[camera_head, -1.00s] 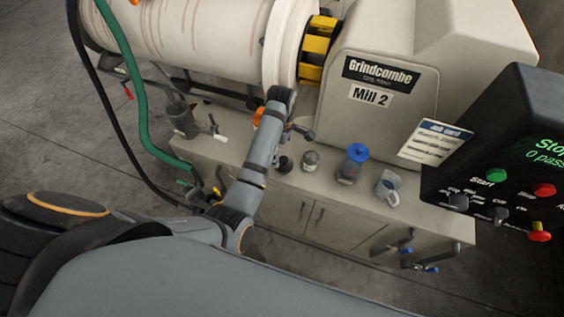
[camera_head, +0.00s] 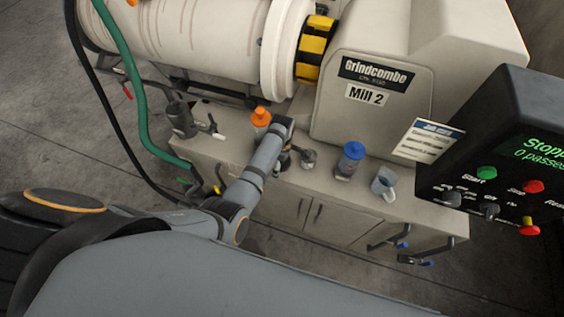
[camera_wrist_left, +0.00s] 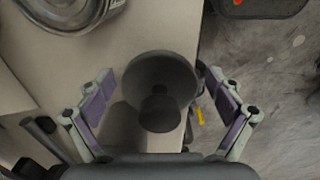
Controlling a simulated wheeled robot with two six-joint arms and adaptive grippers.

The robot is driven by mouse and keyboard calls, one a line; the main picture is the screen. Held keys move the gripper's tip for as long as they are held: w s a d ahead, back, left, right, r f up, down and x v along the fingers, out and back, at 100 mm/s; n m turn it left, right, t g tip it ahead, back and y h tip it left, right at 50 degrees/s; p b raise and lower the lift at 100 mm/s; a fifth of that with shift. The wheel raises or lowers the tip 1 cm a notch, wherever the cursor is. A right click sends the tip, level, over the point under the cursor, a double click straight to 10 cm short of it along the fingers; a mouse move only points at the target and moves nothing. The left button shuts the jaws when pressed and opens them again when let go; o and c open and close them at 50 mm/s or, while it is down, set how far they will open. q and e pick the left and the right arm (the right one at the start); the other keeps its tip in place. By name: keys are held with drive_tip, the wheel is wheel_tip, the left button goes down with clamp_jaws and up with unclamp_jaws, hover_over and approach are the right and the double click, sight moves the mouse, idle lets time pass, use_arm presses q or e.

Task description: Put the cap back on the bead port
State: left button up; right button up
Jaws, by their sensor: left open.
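A dark grey round piece with a narrower knob (camera_wrist_left: 160,112), which looks like the cap, is on the pale bench top near its edge in the left wrist view. My left gripper (camera_wrist_left: 160,80) is open, with one finger on each side of the cap and a gap to each. In the head view my left gripper (camera_head: 284,158) is over the bench beside a glass jar (camera_head: 308,159), and the arm and gripper largely hide the cap there. I cannot make out the bead port for certain. My right gripper is not in view.
The mill (camera_head: 375,115) rises behind. A control box (camera_head: 500,150) stands at right. A green hose (camera_head: 142,120) hangs at left.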

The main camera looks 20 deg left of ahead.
use_arm(q)
drive_tip(key=c, duration=1.7)
drive_tip(key=shift+r, duration=0.1)
